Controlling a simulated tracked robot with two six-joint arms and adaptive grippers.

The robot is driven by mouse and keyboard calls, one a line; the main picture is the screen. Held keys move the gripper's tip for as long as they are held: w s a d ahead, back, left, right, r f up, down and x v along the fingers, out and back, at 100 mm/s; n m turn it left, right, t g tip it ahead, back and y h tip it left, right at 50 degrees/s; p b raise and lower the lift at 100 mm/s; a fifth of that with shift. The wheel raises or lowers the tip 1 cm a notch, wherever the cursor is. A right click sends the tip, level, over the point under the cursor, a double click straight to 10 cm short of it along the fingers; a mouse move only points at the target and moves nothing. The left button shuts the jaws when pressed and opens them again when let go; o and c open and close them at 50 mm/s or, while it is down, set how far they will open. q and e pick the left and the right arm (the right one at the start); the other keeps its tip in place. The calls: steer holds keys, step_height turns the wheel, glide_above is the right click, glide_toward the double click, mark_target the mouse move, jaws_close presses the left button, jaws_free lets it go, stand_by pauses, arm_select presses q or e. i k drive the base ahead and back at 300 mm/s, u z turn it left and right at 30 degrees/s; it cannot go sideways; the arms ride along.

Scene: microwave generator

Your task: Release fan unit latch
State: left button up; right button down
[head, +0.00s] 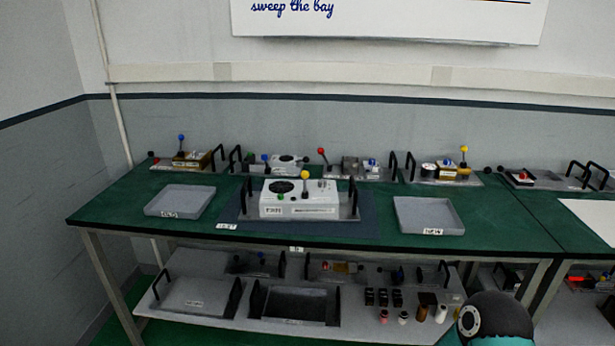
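A white unit (270,209) with a round dark fan opening (282,187) on its top sits in a grey handled carrier on a dark mat (368,228) at the middle of the green bench. I cannot tell which of these parts is the latch. Small lettering on its front is unreadable. Neither of my grippers is in view; only a dark, rounded part of my own arm shows at the bottom right.
Empty grey trays stand on the left (180,201) and right (428,215) of the bench. Several handled carriers with levers line the back, including one with a red ball (321,151). A lower shelf (200,297) holds trays and small parts. Bare green bench separates the mat from the trays.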

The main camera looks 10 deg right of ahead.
mark_target(305, 174)
steer(key=u, duration=0.1)
steer(key=i, duration=1)
steer(key=z, duration=0.1)
